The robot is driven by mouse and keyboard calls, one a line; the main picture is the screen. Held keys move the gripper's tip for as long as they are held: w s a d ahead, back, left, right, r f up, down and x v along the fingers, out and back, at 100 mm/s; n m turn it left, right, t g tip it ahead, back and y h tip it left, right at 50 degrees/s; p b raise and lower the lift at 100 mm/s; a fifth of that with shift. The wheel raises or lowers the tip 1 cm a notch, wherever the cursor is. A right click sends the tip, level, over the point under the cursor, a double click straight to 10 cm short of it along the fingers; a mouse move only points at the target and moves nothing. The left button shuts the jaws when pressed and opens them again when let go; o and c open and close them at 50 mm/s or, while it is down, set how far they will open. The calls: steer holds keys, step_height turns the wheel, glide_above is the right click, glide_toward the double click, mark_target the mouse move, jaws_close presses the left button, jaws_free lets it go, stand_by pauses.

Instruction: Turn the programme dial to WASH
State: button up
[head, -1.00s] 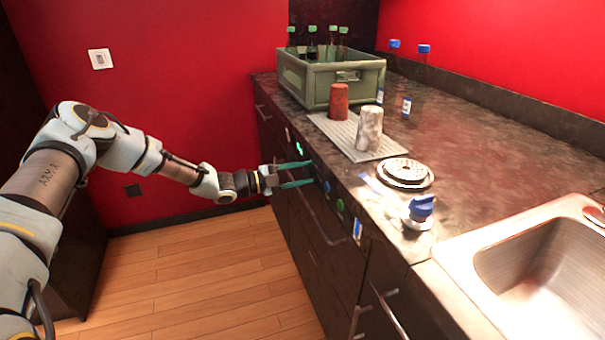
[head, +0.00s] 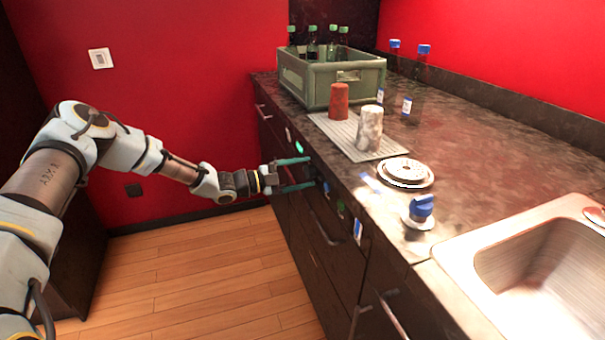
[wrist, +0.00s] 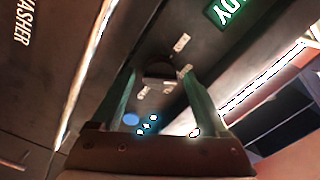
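The programme dial (wrist: 158,70) is a dark round knob on the dark front panel, with several small white labels around it. In the wrist view it shows between and just beyond the tips of my green fingers. My gripper (wrist: 157,85) is open, with a finger on each side of the dial's outline; I cannot tell whether either touches it. In the head view my gripper (head: 311,172) reaches the front panel below the counter edge and hides the dial. The label wording, including WASH, is too small to read.
On the counter stand a bottle crate (head: 330,85), a red cup (head: 339,101), a marbled cup (head: 369,128) and a blue-topped knob (head: 421,207). Drawer handles stick out below the panel.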

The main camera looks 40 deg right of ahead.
steer(key=b+v, duration=0.2)
steer(key=v, duration=0.8)
steer(key=shift+w+a, duration=0.15)
steer(key=shift+a, duration=0.25)
steer(key=s+a+r+m+t+y, duration=0.1)
steer(key=s+a+m+y, duration=0.1)
steer(key=a+m+y, duration=0.7)
steer(key=s+a+r+m+t+y, duration=0.1)
steer(key=s+a+m+y, duration=0.1)
steer(key=a+m, duration=1.15)
steer(key=s+a+r+m+t+y, duration=0.1)
steer(key=a+r+m+t+y, duration=0.1)
steer(key=a+m, duration=0.3)
steer(key=s+a+r+m+t+y+p, duration=0.1)
steer(key=a+r+m, duration=0.4)
steer(key=a, duration=0.6)
steer(key=s+a+r+m+t+y, duration=0.1)
steer(key=a+r+m+t+y, duration=0.1)
steer(key=a+m, duration=0.4)
steer(key=shift+s+a+r+t+y+p, duration=0.35)
steer(key=shift+a+r+t, duration=0.25)
steer(key=shift+a, duration=0.4)
